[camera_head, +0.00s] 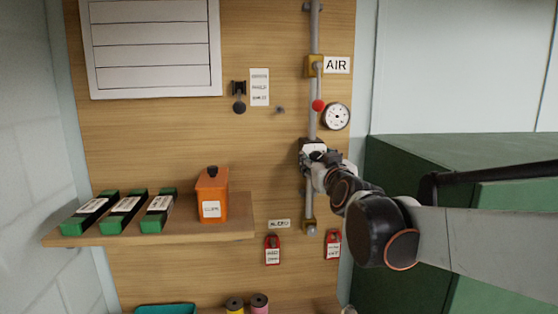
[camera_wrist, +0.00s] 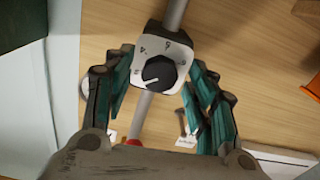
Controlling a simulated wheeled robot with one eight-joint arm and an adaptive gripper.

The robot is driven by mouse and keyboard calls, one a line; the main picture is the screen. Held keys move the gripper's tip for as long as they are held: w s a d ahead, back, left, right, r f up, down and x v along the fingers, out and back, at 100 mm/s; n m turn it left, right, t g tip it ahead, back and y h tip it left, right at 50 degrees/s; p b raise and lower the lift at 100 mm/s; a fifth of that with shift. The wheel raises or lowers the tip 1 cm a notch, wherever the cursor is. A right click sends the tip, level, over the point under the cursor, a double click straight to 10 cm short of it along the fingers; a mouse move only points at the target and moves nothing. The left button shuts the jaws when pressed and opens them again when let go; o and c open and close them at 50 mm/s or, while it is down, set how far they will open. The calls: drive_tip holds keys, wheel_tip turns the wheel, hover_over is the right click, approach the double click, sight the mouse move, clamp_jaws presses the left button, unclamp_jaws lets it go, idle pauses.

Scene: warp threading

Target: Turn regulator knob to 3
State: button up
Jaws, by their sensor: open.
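The regulator (camera_head: 309,144) sits on the vertical grey air pipe, mostly hidden behind my gripper (camera_head: 318,160) in the head view. In the wrist view its pale square dial plate (camera_wrist: 177,49) carries small numbers; a 4 and a 6 are legible. The round black regulator knob (camera_wrist: 159,73) is at its centre. A white pointer line on the knob aims to the lower left of the wrist view; the number there is too small to read. My gripper (camera_wrist: 160,70) is open, with one finger on each side of the regulator. Both fingers look apart from the knob.
Above the regulator are a red ball handle (camera_head: 318,105), a round gauge (camera_head: 336,116) and an AIR label (camera_head: 337,65). Red tags (camera_head: 272,250) hang below. A shelf (camera_head: 240,229) with an orange container (camera_head: 211,190) is at left. A green cabinet (camera_head: 450,150) stands at right.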

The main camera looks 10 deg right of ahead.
drive_tip(key=c, duration=1.1)
drive_tip(key=shift+m+b, duration=0.3)
drive_tip(key=shift+m, duration=0.6)
drive_tip(key=o, duration=1.1)
drive_tip(key=s, duration=1.2)
